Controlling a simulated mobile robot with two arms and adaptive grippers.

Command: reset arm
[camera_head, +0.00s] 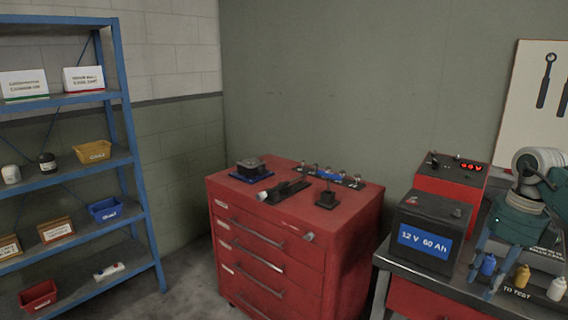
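My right gripper (481,287) is at the right edge, above the grey workbench. Its teal fingers point down and stand apart. No object is visibly gripped between them. A small blue bottle (488,265) shows between the fingers in the picture; I cannot tell whether they touch it. My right arm comes in from the right edge. My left gripper and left arm are not in view.
A black 12 V battery (425,232) and a red device with a lit display (450,182) stand left of my gripper. A yellow bottle (522,276) and a white bottle (556,289) stand right of it. A red drawer cabinet (270,250) and blue shelf (135,170) are further left.

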